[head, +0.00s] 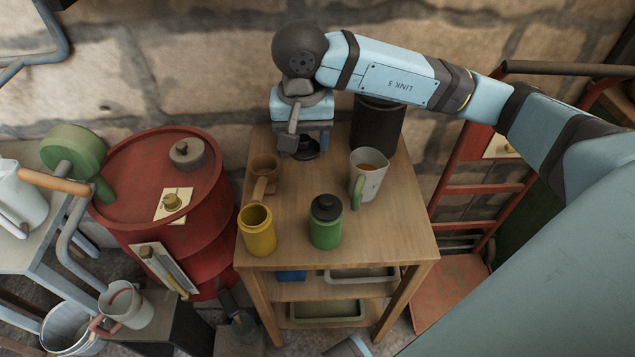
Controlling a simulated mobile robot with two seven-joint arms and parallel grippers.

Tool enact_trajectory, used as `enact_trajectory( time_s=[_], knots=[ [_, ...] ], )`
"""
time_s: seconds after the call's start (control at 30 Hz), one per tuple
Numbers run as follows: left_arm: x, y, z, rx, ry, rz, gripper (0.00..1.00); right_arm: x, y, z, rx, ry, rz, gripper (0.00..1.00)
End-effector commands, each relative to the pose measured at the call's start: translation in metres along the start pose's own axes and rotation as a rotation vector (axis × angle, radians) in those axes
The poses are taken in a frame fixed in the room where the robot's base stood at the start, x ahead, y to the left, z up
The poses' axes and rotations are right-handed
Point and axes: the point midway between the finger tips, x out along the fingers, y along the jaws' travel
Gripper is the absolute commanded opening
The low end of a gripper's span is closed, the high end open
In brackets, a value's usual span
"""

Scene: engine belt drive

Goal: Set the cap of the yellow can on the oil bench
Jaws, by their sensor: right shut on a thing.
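The yellow can (257,236) stands upright at the front left of the wooden oil bench (395,230); its top is open and uncapped. My right gripper (302,143) points down over the back part of the bench, left of a dark cylinder. It is shut on a dark round cap (306,154), mostly hidden by the fingers. The cap is at or just above the bench top; I cannot tell if it touches. My left gripper is not in view.
A green can (326,232) with a dark cap stands at the front middle. A red drum (140,180) stands left. The bench's front right is clear.

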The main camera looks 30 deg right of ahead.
Motion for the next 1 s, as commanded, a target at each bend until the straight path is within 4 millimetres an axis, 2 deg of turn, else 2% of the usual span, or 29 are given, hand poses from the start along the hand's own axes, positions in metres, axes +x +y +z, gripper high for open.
enact_trajectory(
  time_s=[0.03, 0.2, 0.4, 0.67, 0.9, 1.0],
  knots=[
    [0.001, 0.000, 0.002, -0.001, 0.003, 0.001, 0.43, 0.017, 0.000, 0.001, 0.001, -0.005, 0.003, 0.37],
    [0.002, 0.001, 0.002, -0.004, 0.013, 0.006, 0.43, 0.064, 0.001, 0.001, 0.001, -0.005, 0.004, 0.37],
    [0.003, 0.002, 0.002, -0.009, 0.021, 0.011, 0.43, 0.109, 0.000, 0.001, 0.001, -0.003, 0.002, 0.37],
    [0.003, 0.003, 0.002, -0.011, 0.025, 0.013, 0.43, 0.130, 0.000, 0.000, 0.000, -0.001, 0.000, 0.37],
    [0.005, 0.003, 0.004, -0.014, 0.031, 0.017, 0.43, 0.164, 0.000, 0.001, 0.000, -0.002, 0.002, 0.37],
    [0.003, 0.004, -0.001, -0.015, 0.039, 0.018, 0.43, 0.168, 0.000, 0.000, 0.000, 0.000, 0.001, 0.37]
  ],
)
